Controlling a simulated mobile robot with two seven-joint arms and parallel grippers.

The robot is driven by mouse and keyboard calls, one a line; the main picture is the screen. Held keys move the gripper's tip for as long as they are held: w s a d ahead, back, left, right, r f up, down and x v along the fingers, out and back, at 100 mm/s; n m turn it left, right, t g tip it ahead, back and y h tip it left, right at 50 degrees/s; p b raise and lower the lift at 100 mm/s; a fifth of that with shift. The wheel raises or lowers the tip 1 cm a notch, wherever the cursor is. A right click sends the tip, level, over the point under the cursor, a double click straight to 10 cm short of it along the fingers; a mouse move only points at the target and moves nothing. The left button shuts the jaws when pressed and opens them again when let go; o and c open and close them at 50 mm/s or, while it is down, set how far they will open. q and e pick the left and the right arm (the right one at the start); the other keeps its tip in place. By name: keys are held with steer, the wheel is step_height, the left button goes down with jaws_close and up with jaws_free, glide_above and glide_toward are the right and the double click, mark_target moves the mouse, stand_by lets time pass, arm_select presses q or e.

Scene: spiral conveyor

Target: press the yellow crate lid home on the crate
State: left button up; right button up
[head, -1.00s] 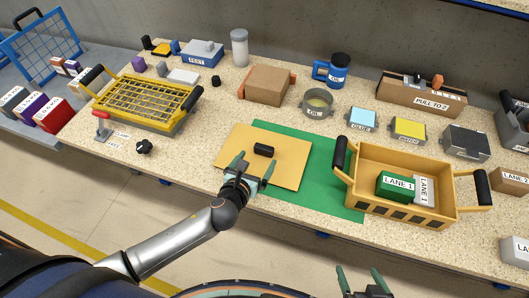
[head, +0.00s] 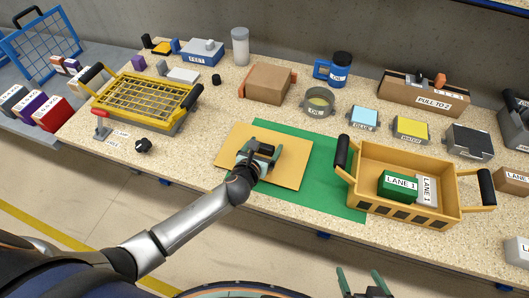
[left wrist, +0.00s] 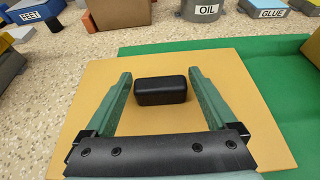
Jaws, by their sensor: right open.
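The yellow crate lid (head: 290,172) lies flat on the bench, partly on a green mat, and also fills the middle of the left wrist view (left wrist: 240,90). Its black handle (left wrist: 160,91) stands up at the lid's middle. My left gripper (head: 262,150) is over the lid; in the left wrist view its open fingers (left wrist: 160,88) stand on either side of the handle, with gaps. The yellow crate (head: 375,156) stands open to the right, holding a green LANE 1 box (head: 397,186) and a grey box (head: 427,188). My right gripper (head: 366,282) is open and empty at the bottom edge.
The crate has black handles (head: 341,157) at both ends. Bare green mat (head: 325,168) lies between lid and crate. Behind are an OIL pot (head: 319,103), a GLUE box (head: 363,118) and a brown box (head: 269,83). A yellow wire basket (head: 145,98) stands left.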

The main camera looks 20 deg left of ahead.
mark_target(265, 145)
arm_select(q)
steer(key=c, duration=1.2)
steer(key=shift+r, duration=0.1)
step_height(265, 145, up, 10)
steer(key=p, duration=0.4)
